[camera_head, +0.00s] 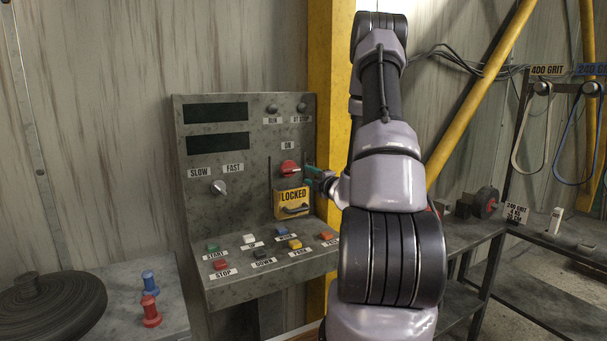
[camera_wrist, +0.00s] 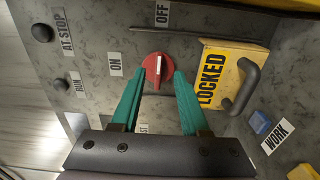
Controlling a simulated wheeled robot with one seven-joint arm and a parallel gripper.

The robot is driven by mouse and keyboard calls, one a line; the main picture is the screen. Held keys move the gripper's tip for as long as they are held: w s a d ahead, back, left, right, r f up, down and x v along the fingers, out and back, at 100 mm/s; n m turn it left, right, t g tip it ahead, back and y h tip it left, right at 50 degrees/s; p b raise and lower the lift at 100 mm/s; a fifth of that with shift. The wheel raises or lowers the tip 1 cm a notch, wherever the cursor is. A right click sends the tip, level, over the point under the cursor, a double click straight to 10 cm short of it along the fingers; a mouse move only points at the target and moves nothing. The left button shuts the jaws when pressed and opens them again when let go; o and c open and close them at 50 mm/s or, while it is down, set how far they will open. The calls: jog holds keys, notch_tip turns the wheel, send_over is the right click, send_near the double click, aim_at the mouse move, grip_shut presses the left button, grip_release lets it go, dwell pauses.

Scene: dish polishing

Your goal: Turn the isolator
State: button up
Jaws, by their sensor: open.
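The isolator is a round red knob (camera_head: 288,168) on the upright face of the grey control panel, below the ON label. In the wrist view the red knob (camera_wrist: 157,70) carries a white pointer line and has an ON label on one side and an OFF label on another. My gripper (camera_head: 310,175) is at the panel beside the knob. In the wrist view its two teal fingers (camera_wrist: 158,80) are open, with tips on either side of the knob's near edge. I cannot tell whether they touch it.
A yellow LOCKED box (camera_head: 292,202) with a dark handle sits just below the knob. Thin dark rods stand beside the knob. Several labelled buttons (camera_head: 265,254) cover the sloping lower panel. A slow/fast switch (camera_head: 218,187) is to the left. My arm hides part of the right side.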

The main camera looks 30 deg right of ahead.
jog(key=s, duration=0.4)
jog(key=shift+s+d, duration=0.1)
dwell(0.3)
